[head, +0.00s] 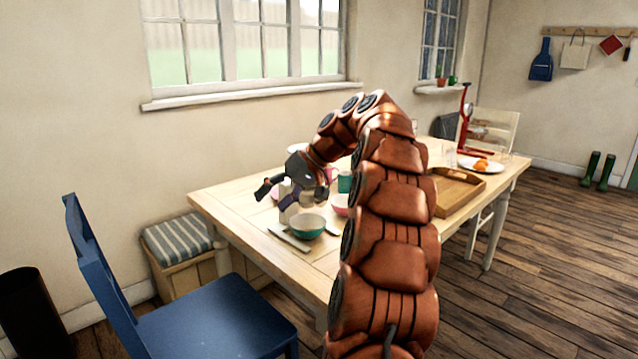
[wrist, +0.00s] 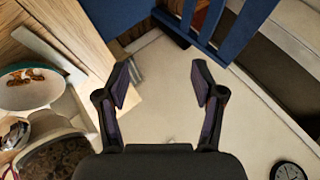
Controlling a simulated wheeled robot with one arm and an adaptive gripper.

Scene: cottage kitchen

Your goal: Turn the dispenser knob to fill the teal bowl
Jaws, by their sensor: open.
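The teal bowl (head: 307,232) stands upright near the table's front-left edge. In the wrist view the bowl (wrist: 8,104) shows its white inside with a few brown pieces in it. The pale dispenser (head: 287,212) stands just behind the bowl, partly hidden by my gripper. In the wrist view the dispenser (wrist: 35,128) is at the lower left, its top open on dark brown contents. I cannot make out its knob clearly. My gripper (head: 274,193) is beside the dispenser, on its left, above the table edge. In the wrist view my gripper (wrist: 160,80) is open with nothing between its fingers.
A blue chair (head: 215,318) stands before the table (head: 245,215). A pink bowl (head: 341,204) and a teal cup (head: 345,183) are right of the dispenser. A wooden tray (head: 457,196) and red stand (head: 464,125) are farther right. A cushioned bench (head: 178,242) stands left.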

